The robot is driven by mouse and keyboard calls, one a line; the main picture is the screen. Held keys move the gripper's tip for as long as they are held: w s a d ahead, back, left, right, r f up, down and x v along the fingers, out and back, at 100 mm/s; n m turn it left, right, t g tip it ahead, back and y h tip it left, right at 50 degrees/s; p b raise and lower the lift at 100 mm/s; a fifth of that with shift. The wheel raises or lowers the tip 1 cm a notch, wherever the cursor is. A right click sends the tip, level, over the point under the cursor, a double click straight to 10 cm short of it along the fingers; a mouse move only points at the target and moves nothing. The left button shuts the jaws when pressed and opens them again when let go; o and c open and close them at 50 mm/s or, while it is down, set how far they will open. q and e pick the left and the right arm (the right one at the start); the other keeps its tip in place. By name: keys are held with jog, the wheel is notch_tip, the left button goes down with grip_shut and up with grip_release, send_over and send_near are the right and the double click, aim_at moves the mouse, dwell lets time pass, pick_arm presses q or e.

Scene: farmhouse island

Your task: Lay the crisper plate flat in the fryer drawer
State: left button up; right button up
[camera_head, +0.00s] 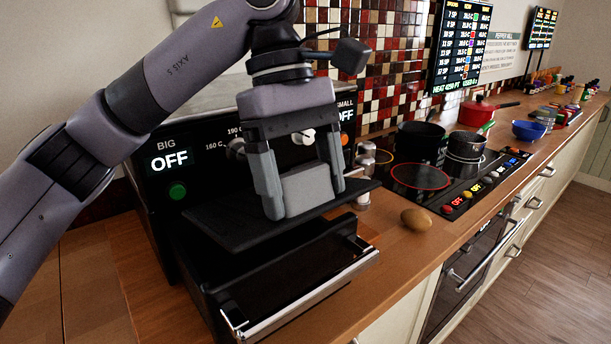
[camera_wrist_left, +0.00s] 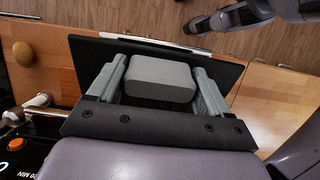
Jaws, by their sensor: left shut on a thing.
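The crisper plate (camera_head: 235,222) is a thin dark flat plate with a grey block-shaped grip (camera_head: 308,188) on top. My left gripper (camera_head: 304,196) is shut on this grip, one finger on each side. In the left wrist view the plate (camera_wrist_left: 88,62) spreads out beneath the fingers. The black fryer drawer (camera_head: 300,322) is pulled out of the fryer, with a shiny metal front edge. The plate is above the rear of the drawer, roughly level, and hides part of its inside. I cannot tell whether they touch. Part of my right arm shows in the wrist view; its jaws are unclear.
The black fryer (camera_head: 160,205) stands behind the drawer. A brown egg (camera_head: 415,219) lies on the wooden counter to the right. Silver shakers (camera_head: 364,160) stand beside the fryer. The hob (camera_head: 405,190) with dark pots is farther right. The counter ahead of the egg is clear.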

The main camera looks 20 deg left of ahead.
pick_arm(q)
jog(key=shift+w+a+f+b, duration=0.15)
jog(key=shift+a+f+b, duration=0.2)
jog(key=shift+f, duration=0.35)
jog(key=shift+w+a+f+b, duration=0.15)
jog(key=shift+f+b, duration=0.35)
jog(key=shift+f, duration=0.2)
jog(key=shift+w+a+f+b, duration=0.15)
jog(key=shift+a+f+b, duration=0.2)
jog(key=shift+f, duration=0.35)
jog(key=shift+w+a+f, duration=0.25)
jog(key=shift+w+a, duration=0.2)
jog(key=shift+a, duration=0.3)
jog(key=shift+w+a+f, duration=0.2)
jog(key=shift+w+a, duration=0.25)
jog(key=shift+a, duration=0.25)
jog(key=shift+w+a+f+p, duration=0.15)
jog(key=shift+w+a+p, duration=0.2)
jog(key=shift+a, duration=0.3)
jog(key=shift+w+a+f+p, duration=0.15)
jog(key=shift+w+a+p, duration=0.2)
jog(key=shift+a, duration=0.3)
jog(key=shift+w, duration=0.1)
jog(key=shift+f, duration=0.2)
